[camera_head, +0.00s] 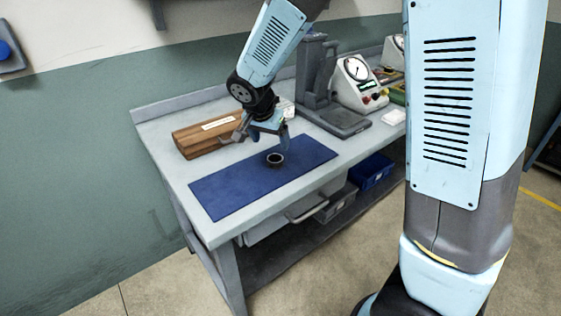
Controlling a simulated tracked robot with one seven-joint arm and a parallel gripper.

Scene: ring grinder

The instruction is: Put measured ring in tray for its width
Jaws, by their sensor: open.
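A small dark ring (275,159) lies on the blue mat (230,188) on the workbench. My gripper (262,139) is open above the mat, just above and left of the ring, with its fingers pointing down. The fingers look apart from the ring, and nothing shows between them. Below the bench top are a blue tray (374,172) and a grey tray (340,204) on the right. Any width labels on them are too small to read.
A wooden box (196,143) with a white label sits behind the mat at left. A grey stand (318,85) and a dial gauge unit (355,82) stand at the back right. A drawer handle (308,210) juts from the bench front. The bench's front left is clear.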

